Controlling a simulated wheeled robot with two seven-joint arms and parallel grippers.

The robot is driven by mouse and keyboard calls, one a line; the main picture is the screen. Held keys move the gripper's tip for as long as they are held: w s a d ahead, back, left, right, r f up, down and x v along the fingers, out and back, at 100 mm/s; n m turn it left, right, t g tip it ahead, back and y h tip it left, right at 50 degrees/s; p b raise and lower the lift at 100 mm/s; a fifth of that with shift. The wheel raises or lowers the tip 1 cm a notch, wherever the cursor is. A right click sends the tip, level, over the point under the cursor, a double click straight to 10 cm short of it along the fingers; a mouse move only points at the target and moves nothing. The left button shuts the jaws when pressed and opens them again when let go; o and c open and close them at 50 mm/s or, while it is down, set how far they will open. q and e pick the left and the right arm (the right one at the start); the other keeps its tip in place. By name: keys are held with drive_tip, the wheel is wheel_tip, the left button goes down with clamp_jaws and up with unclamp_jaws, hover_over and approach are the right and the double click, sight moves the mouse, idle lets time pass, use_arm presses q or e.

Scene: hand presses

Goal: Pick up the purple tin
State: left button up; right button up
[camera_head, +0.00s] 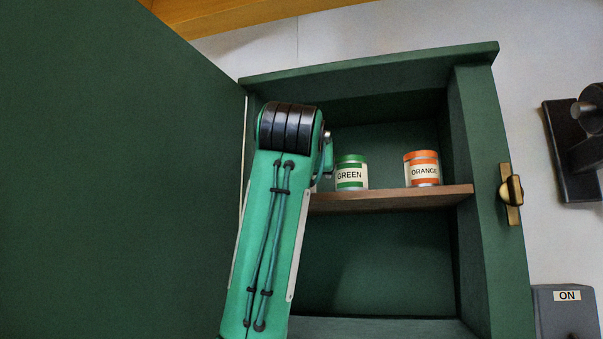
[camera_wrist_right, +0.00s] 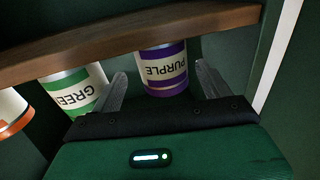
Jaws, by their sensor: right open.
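The purple tin (camera_wrist_right: 163,70) is white-labelled with purple bands and stands on the shelf in the cabinet. It shows upside down in the right wrist view and is hidden behind my right arm in the head view. My right gripper (camera_wrist_right: 161,72) is open, with one finger on each side of the tin's line; a gap shows on both sides. I cannot tell how deep the tin sits between the fingers. My left gripper is in neither view.
The green tin (camera_head: 350,172) stands beside the purple one, close to a finger in the wrist view. The orange tin (camera_head: 422,168) is farther right on the brown shelf (camera_head: 400,200). Cabinet walls and the open door (camera_head: 120,170) bound the space.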

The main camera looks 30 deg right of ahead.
drive_tip(key=shift+w+d, duration=0.1)
drive_tip(key=shift+w, duration=0.05)
drive_tip(key=shift+w+p, duration=0.15)
drive_tip(key=shift+p, duration=0.2)
drive_tip(key=p+x, duration=0.3)
drive_tip(key=shift+w+d+f, duration=0.1)
drive_tip(key=shift+w, duration=0.2)
drive_tip(key=shift+w+d+f+p, duration=0.15)
drive_tip(key=shift+w+d+p, duration=0.2)
drive_tip(key=shift+d+p, duration=0.05)
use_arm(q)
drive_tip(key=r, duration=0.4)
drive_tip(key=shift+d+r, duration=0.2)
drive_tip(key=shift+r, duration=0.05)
use_arm(e)
drive_tip(key=shift+a, duration=0.1)
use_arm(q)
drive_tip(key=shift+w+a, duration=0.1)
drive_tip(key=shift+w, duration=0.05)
use_arm(e)
drive_tip(key=c, duration=1.2)
